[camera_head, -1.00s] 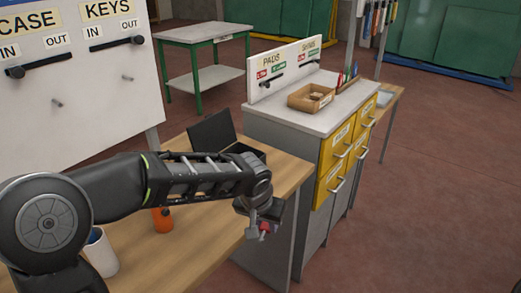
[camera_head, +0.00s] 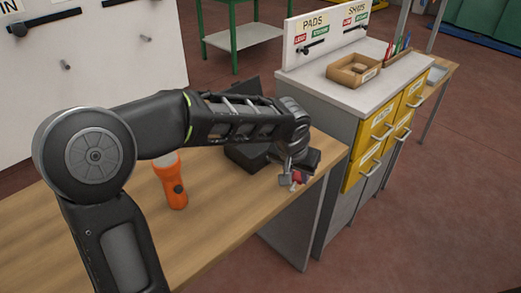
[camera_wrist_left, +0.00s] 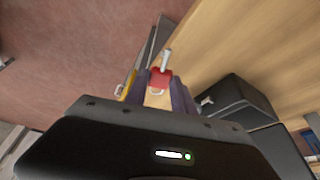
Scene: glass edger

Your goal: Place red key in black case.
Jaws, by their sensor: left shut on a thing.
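The black case (camera_head: 244,158) stands open on the wooden table, its lid raised; my left arm crosses in front and hides part of it. The case also shows in the left wrist view (camera_wrist_left: 236,98), to the right of the gripper. My left gripper (camera_head: 292,181) is near the table's front right edge, in front of the case and apart from it. It is shut on the red key (camera_head: 299,177). In the left wrist view the red key (camera_wrist_left: 160,78) sits between the fingers, its metal end pointing away. My right gripper is not in view.
An orange flashlight (camera_head: 172,185) stands on the wooden table (camera_head: 225,225), left of the case. A grey cabinet with yellow drawers (camera_head: 378,126) is beyond the table's right end, with a small open box (camera_head: 354,72) on top. A white board (camera_head: 100,75) stands behind.

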